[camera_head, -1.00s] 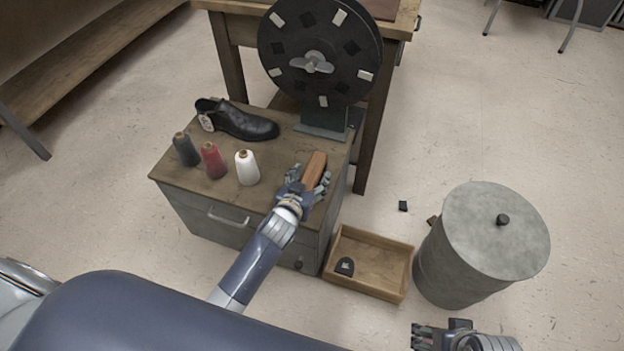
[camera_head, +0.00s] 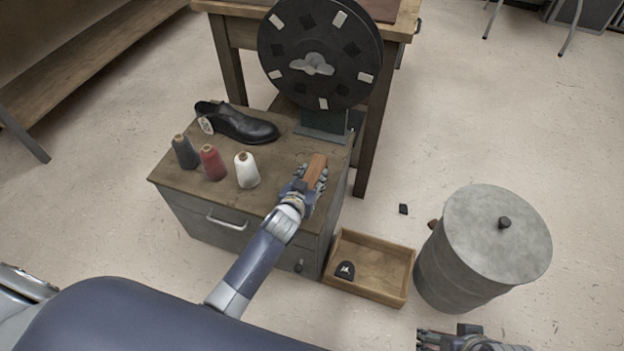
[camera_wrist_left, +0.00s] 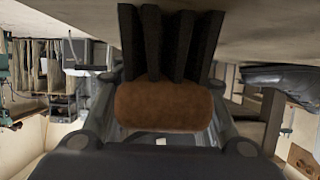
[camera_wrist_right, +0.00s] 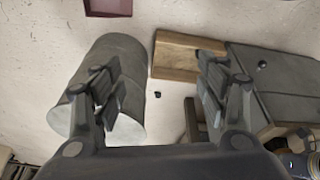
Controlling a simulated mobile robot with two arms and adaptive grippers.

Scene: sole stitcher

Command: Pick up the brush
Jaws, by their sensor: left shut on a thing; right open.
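The brush is a brown wooden block (camera_head: 316,172) at the front right of the cabinet top. In the left wrist view the brush (camera_wrist_left: 163,107) shows as a brown body with dark bristle tufts, between the fingers. My left gripper (camera_head: 309,180) is shut on it. The bristles reach the pale surface at the top of that view; I cannot tell whether they touch it. My right gripper (camera_wrist_right: 160,90) is open and empty above the floor. In the head view it is partly cut off at the bottom edge (camera_head: 450,338).
The cabinet top (camera_head: 220,195) also holds a black shoe (camera_head: 240,124), a grey, a red and a white thread cone (camera_head: 247,170), and a black wheel (camera_head: 320,50). A wooden tray (camera_head: 385,268) with a black piece and a grey bin (camera_head: 480,250) stand to the right.

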